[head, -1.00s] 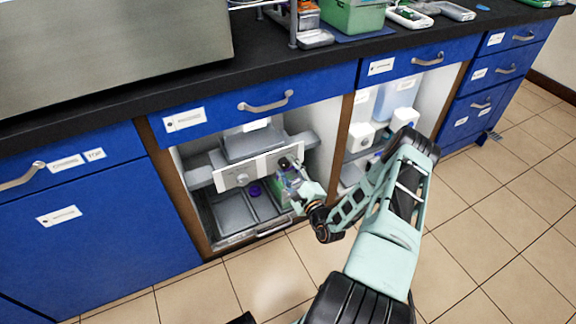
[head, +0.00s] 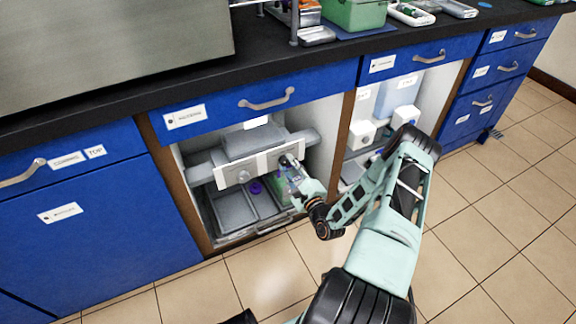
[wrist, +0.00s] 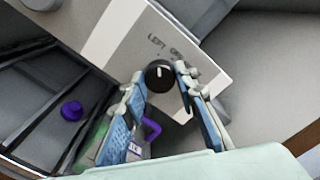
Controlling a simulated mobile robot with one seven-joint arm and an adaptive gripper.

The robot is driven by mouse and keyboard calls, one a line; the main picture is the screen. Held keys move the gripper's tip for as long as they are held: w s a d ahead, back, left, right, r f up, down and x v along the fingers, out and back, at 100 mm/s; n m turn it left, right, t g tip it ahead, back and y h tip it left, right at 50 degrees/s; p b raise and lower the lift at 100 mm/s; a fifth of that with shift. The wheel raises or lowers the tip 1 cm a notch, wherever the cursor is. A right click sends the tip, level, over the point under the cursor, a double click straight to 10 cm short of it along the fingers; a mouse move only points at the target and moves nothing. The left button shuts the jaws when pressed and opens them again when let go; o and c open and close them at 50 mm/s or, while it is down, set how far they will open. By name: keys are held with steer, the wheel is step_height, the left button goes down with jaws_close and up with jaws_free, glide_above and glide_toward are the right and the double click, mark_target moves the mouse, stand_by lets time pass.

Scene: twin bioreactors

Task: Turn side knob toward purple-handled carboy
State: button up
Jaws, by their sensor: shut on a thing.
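A black side knob (wrist: 160,75) with a white pointer mark sits on the pale front panel (head: 262,165) of the machine in the open cabinet. Small lettering, partly readable as "LEFT", is printed beside it. My gripper (wrist: 161,84) is shut on this knob, one finger on each side of it. In the head view, my gripper (head: 294,165) reaches into the cabinet at the panel's right end. The carboy's purple handle (wrist: 152,130) shows below the knob, partly hidden by a finger. The carboy's greenish body (head: 284,190) is mostly hidden behind my gripper.
A second, pale knob (head: 243,176) is on the panel's left part. A purple cap (wrist: 72,110) is in the dark tray area (head: 232,212) below. A brown divider (head: 341,140) stands right of this bay. White containers (head: 362,132) are in the adjoining bay. Tiled floor in front is clear.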

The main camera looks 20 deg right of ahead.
steer(key=m+p, duration=0.1)
steer(key=m, duration=0.2)
steer(key=shift+r, duration=0.1)
steer(key=m+p, duration=0.2)
steer(key=m, duration=0.3)
steer(key=shift+m, duration=0.3)
steer(key=m+p, duration=0.1)
steer(key=m, duration=0.3)
steer(key=shift+m, duration=2.5)
steer(key=o, duration=1.1)
steer(key=shift+o, duration=0.2)
